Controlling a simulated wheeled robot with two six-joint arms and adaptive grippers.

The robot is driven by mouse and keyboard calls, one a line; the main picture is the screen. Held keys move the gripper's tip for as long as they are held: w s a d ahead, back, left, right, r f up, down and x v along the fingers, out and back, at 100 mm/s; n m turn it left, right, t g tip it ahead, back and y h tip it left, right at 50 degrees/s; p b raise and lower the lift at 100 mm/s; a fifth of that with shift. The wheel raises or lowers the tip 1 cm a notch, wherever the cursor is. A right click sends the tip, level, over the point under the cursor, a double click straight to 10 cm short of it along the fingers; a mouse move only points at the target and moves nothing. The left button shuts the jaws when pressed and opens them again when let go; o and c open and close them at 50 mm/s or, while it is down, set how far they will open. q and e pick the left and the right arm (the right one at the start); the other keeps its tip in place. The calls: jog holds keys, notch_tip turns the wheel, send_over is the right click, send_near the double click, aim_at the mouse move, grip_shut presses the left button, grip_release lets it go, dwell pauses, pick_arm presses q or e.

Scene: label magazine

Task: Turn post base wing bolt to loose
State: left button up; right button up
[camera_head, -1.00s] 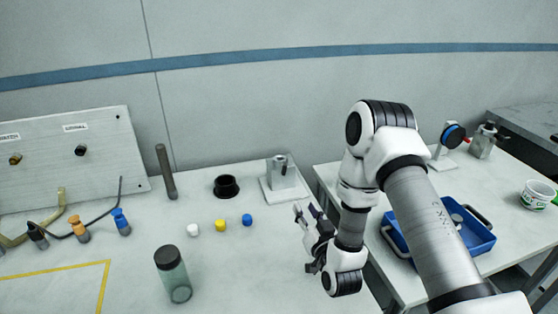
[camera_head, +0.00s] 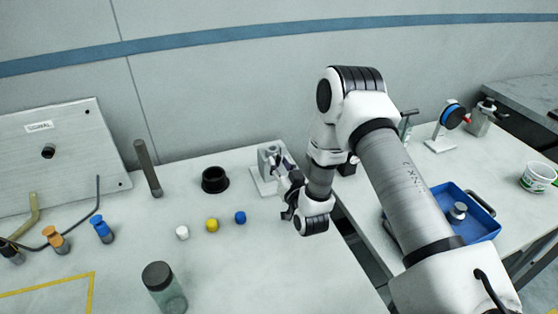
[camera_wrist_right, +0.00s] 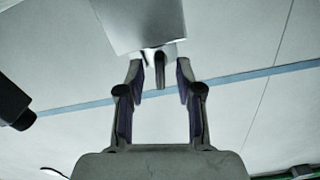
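The post base (camera_head: 267,157) is a grey metal block on a pale plate near the back right of the left table. In the right wrist view the block (camera_wrist_right: 138,22) fills the upper middle. The wing bolt (camera_wrist_right: 160,76) sticks out below it, a small dark upright piece. My right gripper (camera_wrist_right: 160,84) is open, one finger on each side of the bolt, with visible gaps between. In the head view my right gripper (camera_head: 280,170) is at the right side of the post base and partly covers it. My left gripper is not in view.
A black ring (camera_head: 214,180) stands left of the post base. White, yellow (camera_head: 211,225) and blue caps lie in front. A dark rod (camera_head: 148,168) stands farther left, and a lidded jar (camera_head: 165,288) nearer. A blue tray (camera_head: 472,226) is on the right table.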

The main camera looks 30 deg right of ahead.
jog(key=shift+w+d, duration=0.1)
jog(key=shift+w, duration=0.3)
jog(key=shift+s, duration=0.1)
grip_shut()
jog(key=shift+r, duration=0.1)
jog(key=n, duration=0.2)
jog(key=shift+n, duration=0.3)
grip_release()
